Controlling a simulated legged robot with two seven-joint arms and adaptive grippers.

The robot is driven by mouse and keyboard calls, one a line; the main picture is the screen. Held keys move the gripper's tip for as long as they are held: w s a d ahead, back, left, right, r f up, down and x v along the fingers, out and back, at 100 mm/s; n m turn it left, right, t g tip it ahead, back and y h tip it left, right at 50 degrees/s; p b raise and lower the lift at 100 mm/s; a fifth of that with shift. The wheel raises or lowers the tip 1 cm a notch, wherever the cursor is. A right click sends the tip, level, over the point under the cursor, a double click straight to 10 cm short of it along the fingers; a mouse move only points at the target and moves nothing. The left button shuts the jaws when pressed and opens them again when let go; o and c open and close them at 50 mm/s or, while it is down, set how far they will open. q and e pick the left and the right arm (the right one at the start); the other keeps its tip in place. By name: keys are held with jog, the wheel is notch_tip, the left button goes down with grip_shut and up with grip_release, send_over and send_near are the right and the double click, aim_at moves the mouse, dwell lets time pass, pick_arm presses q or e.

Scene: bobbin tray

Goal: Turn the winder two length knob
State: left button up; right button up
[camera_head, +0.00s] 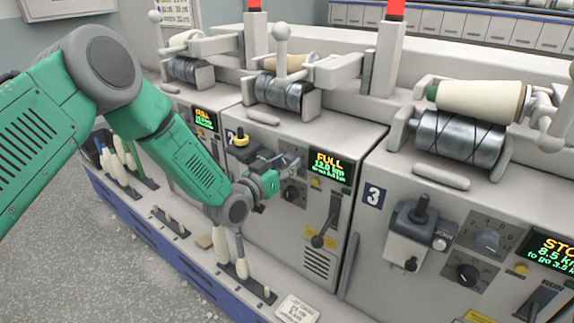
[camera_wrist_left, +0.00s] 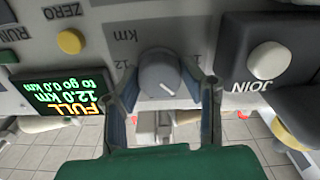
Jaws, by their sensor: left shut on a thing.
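My left gripper (camera_head: 284,170) is at the front panel of winder two. In the left wrist view its two fingers (camera_wrist_left: 164,100) stand on either side of the round grey length knob (camera_wrist_left: 158,76) and are shut on it. The knob has a white pointer line, with "km" and numbers printed around it. In the head view the gripper hides the knob. The winder two display (camera_head: 330,166) reads FULL, 12.0 km, to go 0.0 km. It shows upside down in the left wrist view (camera_wrist_left: 66,94). My right gripper is not in view.
A lower dark knob (camera_head: 291,194) and a lever (camera_head: 321,228) sit near my gripper. A JOIN button (camera_wrist_left: 268,61) and a yellow button (camera_wrist_left: 69,41) flank the knob. Winder three's panel (camera_head: 372,197) is to the right.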

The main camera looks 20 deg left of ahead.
pick_arm(q)
jog(key=n, duration=0.3)
jog(key=n+b, duration=0.1)
jog(key=n, duration=0.1)
jog(key=shift+a+f+n, duration=0.1)
jog(key=shift+f+n, duration=0.3)
jog(key=n+b, duration=0.2)
jog(key=n, duration=0.3)
jog(key=shift+n, duration=0.3)
jog(key=shift+b, duration=0.3)
jog(key=o, duration=1.1)
jog(key=shift+a, duration=0.1)
jog(key=shift+o, duration=0.2)
jog(key=shift+w+r, duration=0.1)
jog(key=shift+r, duration=0.1)
jog(key=v, duration=1.2)
jog(key=shift+a, duration=0.1)
